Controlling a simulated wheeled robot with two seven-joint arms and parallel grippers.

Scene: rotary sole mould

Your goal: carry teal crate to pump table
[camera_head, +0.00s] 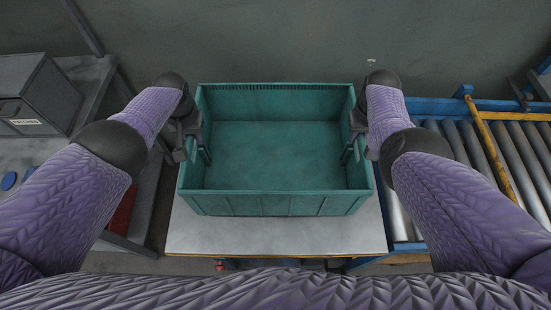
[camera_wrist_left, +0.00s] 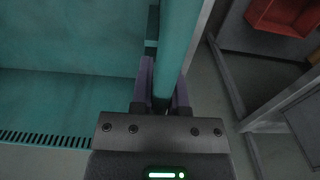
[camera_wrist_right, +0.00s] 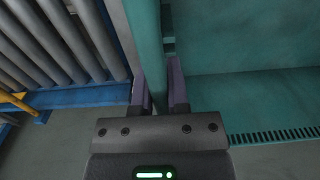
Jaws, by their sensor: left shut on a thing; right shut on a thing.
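The teal crate (camera_head: 280,204) is open-topped and looks empty in the head view. It is upright, over a pale tabletop (camera_head: 276,237); I cannot tell whether it rests on it or hangs just above. My left gripper (camera_head: 194,148) is shut on the crate's left wall, and the left wrist view shows its fingers (camera_wrist_left: 160,95) on either side of the teal rim. My right gripper (camera_head: 356,148) is shut on the right wall, with its fingers (camera_wrist_right: 160,95) astride the rim in the right wrist view. I cannot tell whether this table is the pump table.
A roller conveyor (camera_head: 468,145) with blue rails and a yellow bar stands close on the right. A grey bench (camera_head: 85,75) with a dark labelled box (camera_head: 36,95) stands on the left. A red bin (camera_wrist_left: 285,14) sits low on that side. A grey wall (camera_head: 280,45) is behind.

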